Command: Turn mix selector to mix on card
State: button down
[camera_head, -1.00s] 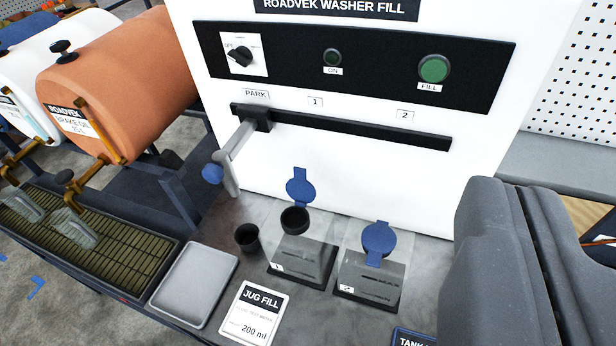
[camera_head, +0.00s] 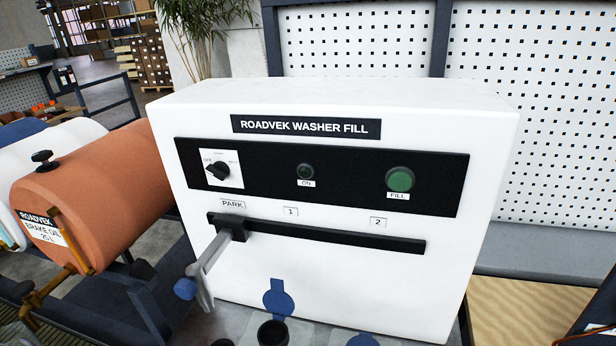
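The selector is a black rotary knob (camera_head: 217,171) on a white square plate (camera_head: 222,169), at the left end of the black control panel on the white washer fill machine (camera_head: 330,270). The plate's lettering is small; a word like OFF shows at its upper left and a blurred mark at the right. The knob seems to point to the left. No card with a mix is in view now. My gripper is not in view, so whether it is open or shut is hidden.
A dark ON lamp (camera_head: 305,171) and a green FILL button (camera_head: 400,180) share the panel. Below, a lever with a blue end (camera_head: 185,289) juts forward at PARK on the black rail (camera_head: 340,239).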

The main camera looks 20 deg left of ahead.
aim_at(219, 171)
jog(key=k, duration=1.25)
jog(key=u, duration=0.45)
jog(key=i, duration=1.8)
jog(key=z, duration=0.4)
